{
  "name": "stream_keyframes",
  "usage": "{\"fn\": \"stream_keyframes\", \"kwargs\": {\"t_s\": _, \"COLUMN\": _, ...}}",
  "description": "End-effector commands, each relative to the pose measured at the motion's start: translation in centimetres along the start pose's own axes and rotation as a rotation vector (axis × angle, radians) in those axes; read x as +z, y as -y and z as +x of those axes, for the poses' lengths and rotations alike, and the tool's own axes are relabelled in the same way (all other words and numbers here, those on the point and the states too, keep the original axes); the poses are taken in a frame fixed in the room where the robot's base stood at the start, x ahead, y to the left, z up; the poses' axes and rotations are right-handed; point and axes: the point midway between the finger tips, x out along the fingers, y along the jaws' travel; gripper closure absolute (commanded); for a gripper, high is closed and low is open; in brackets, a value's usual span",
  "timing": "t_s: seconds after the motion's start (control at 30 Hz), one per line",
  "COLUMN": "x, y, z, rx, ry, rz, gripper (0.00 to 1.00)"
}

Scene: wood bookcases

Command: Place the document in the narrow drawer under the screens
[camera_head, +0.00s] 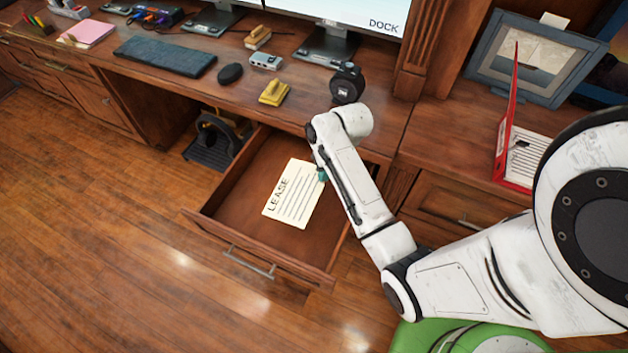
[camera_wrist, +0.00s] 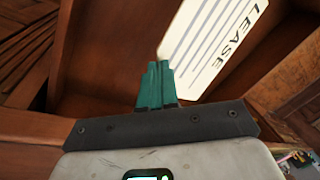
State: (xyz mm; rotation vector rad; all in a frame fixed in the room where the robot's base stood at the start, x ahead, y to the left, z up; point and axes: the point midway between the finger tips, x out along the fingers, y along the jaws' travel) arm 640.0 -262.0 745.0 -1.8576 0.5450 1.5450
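The document (camera_head: 292,193) is a cream sheet headed LEASE with dark lines. In the head view it lies within the outline of the open narrow drawer (camera_head: 262,252) under the desk; I cannot tell whether it touches the drawer floor. My gripper (camera_head: 322,174) has teal fingers at the sheet's right edge. In the wrist view the fingers (camera_wrist: 158,72) are together at the edge of the document (camera_wrist: 212,45) and appear to pinch it. Part of the drawer's right side is hidden by my arm. The screens (camera_head: 345,15) stand on the desk above, cut off by the frame.
The desktop holds a keyboard (camera_head: 165,57), a mouse (camera_head: 230,73), a yellow stapler (camera_head: 273,92) and a black round object (camera_head: 347,82). Black headphones (camera_head: 220,133) are left of the drawer. The floor at the left is clear.

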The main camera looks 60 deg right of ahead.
Motion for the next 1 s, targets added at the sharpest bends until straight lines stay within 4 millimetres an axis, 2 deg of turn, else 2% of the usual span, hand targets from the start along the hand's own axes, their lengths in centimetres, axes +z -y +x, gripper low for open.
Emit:
{"fn": "stream_keyframes", "kwargs": {"t_s": 0.03, "x": -0.5, "y": 0.0, "z": 1.3, "rx": 0.001, "ry": 0.004, "rz": 0.000, "gripper": 1.00}}
{"fn": "stream_keyframes", "kwargs": {"t_s": 0.13, "x": -1.5, "y": 0.3, "z": 2.9, "rx": 0.001, "ry": 0.003, "rz": 0.000, "gripper": 1.00}}
{"fn": "stream_keyframes", "kwargs": {"t_s": 0.43, "x": -2.8, "y": 0.6, "z": 5.2, "rx": 0.001, "ry": 0.002, "rz": 0.000, "gripper": 1.00}}
{"fn": "stream_keyframes", "kwargs": {"t_s": 0.6, "x": -2.6, "y": 0.1, "z": 7.5, "rx": 0.000, "ry": 0.003, "rz": 0.001, "gripper": 1.00}}
{"fn": "stream_keyframes", "kwargs": {"t_s": 0.7, "x": -2.5, "y": 0.0, "z": 8.1, "rx": 0.000, "ry": 0.001, "rz": 0.000, "gripper": 1.00}}
{"fn": "stream_keyframes", "kwargs": {"t_s": 1.0, "x": -2.5, "y": 0.0, "z": 8.2, "rx": 0.000, "ry": 0.001, "rz": 0.000, "gripper": 1.00}}
